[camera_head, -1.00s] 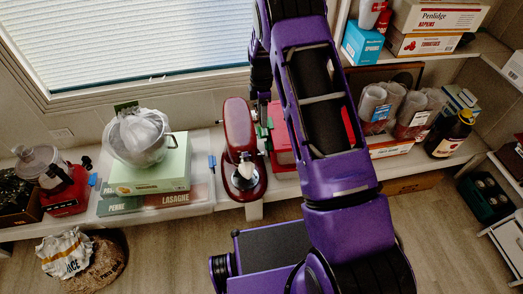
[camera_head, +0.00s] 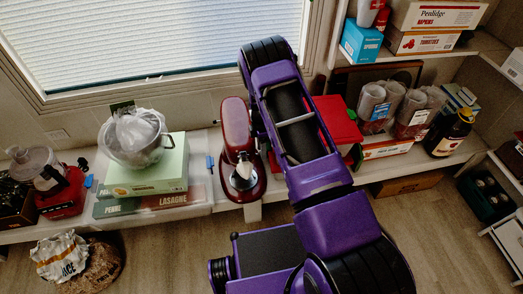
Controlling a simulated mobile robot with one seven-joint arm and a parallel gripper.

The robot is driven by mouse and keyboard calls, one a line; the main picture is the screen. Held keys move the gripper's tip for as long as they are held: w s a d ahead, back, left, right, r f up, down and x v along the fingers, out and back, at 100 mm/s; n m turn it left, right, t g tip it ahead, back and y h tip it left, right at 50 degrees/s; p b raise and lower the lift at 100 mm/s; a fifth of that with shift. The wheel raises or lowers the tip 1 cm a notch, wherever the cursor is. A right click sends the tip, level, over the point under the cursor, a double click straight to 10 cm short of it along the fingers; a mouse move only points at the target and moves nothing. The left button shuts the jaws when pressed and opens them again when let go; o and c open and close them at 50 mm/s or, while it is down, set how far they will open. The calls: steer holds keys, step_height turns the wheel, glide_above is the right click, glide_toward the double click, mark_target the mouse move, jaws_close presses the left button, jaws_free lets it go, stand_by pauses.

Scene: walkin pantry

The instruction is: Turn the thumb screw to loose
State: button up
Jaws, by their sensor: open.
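A dark red stand mixer (camera_head: 237,145) with a metal bowl (camera_head: 243,182) stands on the low shelf, left of my purple arm. I cannot make out a thumb screw in this view; it may be on the mixer, too small or hidden. My arm reaches up from the bottom and bends over at its top, close beside the mixer's right side. My gripper is hidden behind my own arm links, so its fingers and any contact with the mixer cannot be seen.
A red case (camera_head: 340,122) sits right behind my arm. Left of the mixer, a colander (camera_head: 140,153) stands on a green box (camera_head: 163,178). A food processor (camera_head: 52,190) is at the far left. Jars and a dark bottle (camera_head: 447,135) stand on the right.

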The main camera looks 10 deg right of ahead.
steer(key=shift+f, duration=0.25)
jaws_close()
steer(key=shift+s+t, duration=0.1)
steer(key=shift+t, duration=0.2)
steer(key=t, duration=0.1)
steer(key=s+t, duration=0.1)
steer(key=t, duration=0.1)
steer(key=shift+f, duration=0.1)
steer(key=shift+s+f+t+b, duration=0.25)
steer(key=shift+f+t, duration=0.1)
steer(key=shift+t, duration=2.1)
steer(key=shift+s+f+t+b, duration=0.1)
steer(key=shift+s+f+t, duration=0.25)
steer(key=shift+t, duration=2.15)
steer(key=shift+s+f+t+b, duration=0.2)
steer(key=shift+f+t, duration=0.2)
steer(key=shift+t, duration=2.05)
steer(key=shift+w+d, duration=0.1)
steer(key=shift+w, duration=0.05)
